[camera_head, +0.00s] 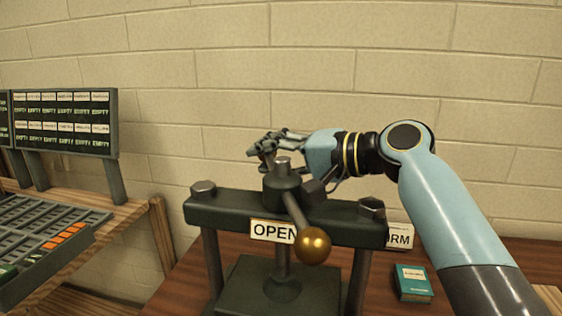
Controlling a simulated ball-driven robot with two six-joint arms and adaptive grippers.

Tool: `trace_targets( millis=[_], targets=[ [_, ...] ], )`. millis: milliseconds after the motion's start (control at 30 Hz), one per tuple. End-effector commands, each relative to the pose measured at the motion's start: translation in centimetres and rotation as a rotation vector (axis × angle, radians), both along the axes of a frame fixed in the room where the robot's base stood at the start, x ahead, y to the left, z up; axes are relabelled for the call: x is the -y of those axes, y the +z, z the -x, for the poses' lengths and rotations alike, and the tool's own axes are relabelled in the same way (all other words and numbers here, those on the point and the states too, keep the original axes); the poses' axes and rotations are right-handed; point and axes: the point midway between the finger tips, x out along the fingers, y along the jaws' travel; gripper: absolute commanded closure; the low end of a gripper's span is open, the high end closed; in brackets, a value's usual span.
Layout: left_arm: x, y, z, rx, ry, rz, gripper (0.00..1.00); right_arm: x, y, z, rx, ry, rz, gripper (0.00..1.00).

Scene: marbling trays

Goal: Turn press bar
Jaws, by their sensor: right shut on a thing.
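The dark press (240,209) stands on the table in the middle of the head view. Its press bar (295,214) runs through the hub on top, and a gold ball (312,245) on its near end points toward me, slightly right. An "OPEN" label (272,231) is on the front beam, partly covered by the ball. My right gripper (264,147) is behind the hub, shut at the far side of the bar. The bar's far end is hidden by the hub and fingers. My left gripper is out of view.
A teal box (412,283) lies on the table (185,284) right of the press. A white sign (400,237), partly hidden, stands behind it. At left are a rack of "EMPTY" slots (62,122) and a compartment tray (45,235). A brick wall closes the back.

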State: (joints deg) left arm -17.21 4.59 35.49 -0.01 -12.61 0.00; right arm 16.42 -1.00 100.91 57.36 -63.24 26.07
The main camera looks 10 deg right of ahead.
Motion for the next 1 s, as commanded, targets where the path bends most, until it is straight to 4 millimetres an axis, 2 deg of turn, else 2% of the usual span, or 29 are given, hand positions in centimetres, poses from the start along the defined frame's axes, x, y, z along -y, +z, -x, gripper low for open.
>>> trace_targets(
  millis=[33, 400, 933, 967, 1000],
  targets=[
    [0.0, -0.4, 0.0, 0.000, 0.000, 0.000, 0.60, -0.3, -0.8, 0.1, -0.014, 0.034, 0.007, 1.00],
    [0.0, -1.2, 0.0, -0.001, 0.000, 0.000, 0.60, -1.9, -0.8, 0.4, -0.015, 0.204, 0.009, 1.00],
    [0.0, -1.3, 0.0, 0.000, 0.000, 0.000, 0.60, -2.2, -1.0, 0.5, -0.020, 0.234, 0.011, 1.00],
    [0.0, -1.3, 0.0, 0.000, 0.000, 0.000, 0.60, -2.2, -1.0, 0.5, -0.020, 0.234, 0.011, 0.71],
    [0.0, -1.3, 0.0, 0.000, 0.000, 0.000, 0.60, -2.2, -1.0, 0.5, -0.020, 0.234, 0.011, 0.66]
  ],
)
